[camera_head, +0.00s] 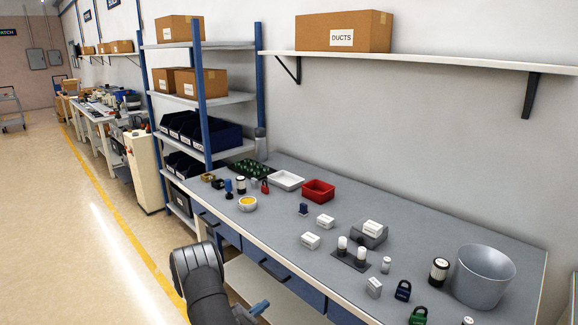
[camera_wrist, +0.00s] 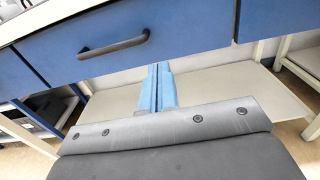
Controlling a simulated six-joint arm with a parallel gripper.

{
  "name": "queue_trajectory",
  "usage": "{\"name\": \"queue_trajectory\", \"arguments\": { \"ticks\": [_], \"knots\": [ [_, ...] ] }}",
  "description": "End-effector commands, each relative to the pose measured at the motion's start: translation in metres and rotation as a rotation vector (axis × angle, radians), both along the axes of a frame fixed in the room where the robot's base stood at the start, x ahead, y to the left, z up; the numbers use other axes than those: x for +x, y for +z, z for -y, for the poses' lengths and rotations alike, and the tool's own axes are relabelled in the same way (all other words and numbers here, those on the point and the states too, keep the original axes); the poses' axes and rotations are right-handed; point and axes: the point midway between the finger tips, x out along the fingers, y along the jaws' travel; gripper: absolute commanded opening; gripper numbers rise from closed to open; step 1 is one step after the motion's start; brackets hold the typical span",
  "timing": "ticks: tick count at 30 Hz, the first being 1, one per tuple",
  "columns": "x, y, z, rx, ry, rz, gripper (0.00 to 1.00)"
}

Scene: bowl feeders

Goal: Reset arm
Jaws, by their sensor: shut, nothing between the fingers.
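My arm reaches in from the bottom of the head view, in front of the bench's near edge. My gripper (camera_head: 260,307) shows there as a small blue part low beside the bench, partly cut off by my own arm. In the wrist view my gripper (camera_wrist: 158,70) has its two blue fingers together, with nothing between them. The fingers point toward the space under a blue drawer (camera_wrist: 100,45) with a dark handle, over a pale lower shelf (camera_wrist: 215,92).
The grey workbench (camera_head: 420,230) holds a red bin (camera_head: 318,191), a white tray (camera_head: 286,180), a grey bucket (camera_head: 484,276), white boxes (camera_head: 311,240) and padlocks (camera_head: 403,291). A blue-posted rack (camera_head: 203,95) stands at the far end. The floor (camera_head: 90,230) at left is clear.

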Motion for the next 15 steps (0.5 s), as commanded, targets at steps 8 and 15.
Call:
{"name": "queue_trajectory", "arguments": {
  "ticks": [8,15],
  "knots": [
    [0.033,0.000,0.034,0.002,-0.004,0.002,0.00],
    [0.066,0.000,0.068,0.001,-0.005,0.001,0.00]
  ]
}}
